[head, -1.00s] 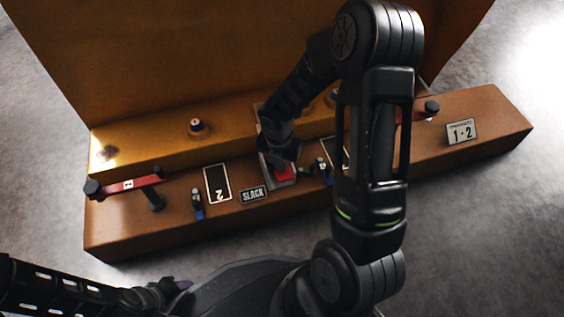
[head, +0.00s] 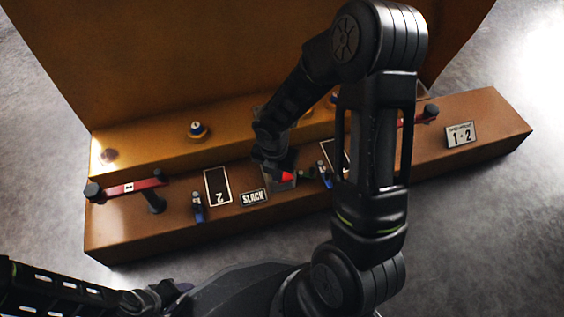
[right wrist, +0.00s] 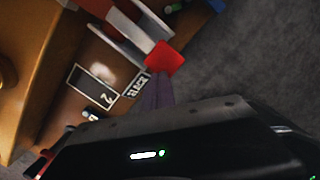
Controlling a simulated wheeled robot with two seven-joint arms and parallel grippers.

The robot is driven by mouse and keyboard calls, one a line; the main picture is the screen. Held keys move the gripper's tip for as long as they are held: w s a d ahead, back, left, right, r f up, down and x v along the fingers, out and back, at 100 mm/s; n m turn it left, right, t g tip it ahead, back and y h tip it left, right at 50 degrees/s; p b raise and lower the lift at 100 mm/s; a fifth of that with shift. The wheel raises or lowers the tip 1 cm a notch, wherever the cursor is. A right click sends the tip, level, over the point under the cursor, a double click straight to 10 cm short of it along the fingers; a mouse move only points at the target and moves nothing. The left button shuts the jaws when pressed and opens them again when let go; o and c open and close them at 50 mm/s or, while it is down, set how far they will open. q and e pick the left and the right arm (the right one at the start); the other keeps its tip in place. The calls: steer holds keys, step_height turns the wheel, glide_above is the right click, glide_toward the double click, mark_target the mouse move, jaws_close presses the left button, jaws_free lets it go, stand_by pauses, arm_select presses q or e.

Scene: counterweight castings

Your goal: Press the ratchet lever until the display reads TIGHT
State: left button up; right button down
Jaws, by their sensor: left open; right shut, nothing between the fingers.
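The ratchet lever's red pad (head: 287,176) shows beside my right gripper (head: 276,165), above a grey bracket (head: 281,186) in the middle of the brown beam. The red pad (right wrist: 164,58) is plain in the right wrist view. There the shut purple-grey fingers of my right gripper (right wrist: 157,88) end close to the pad; I cannot tell whether they touch it. The display (head: 254,197) reads SLACK; it also shows in the right wrist view (right wrist: 137,84). My left gripper (head: 165,294) is open and empty at the lower left, away from the beam.
A red bar clamp (head: 130,187) lies at the beam's left end. Blue-and-black clamps (head: 198,207) stand near a label marked 2 (head: 217,186). A tall brown panel (head: 200,60) rises behind. My right arm hides part of the beam.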

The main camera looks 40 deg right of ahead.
step_height(320, 180, up, 8)
steer(key=p, duration=0.4)
steer(key=shift+s+a+f, duration=0.15)
steer(key=shift+s+a, duration=0.1)
steer(key=shift+a, duration=0.05)
stand_by(0.6)
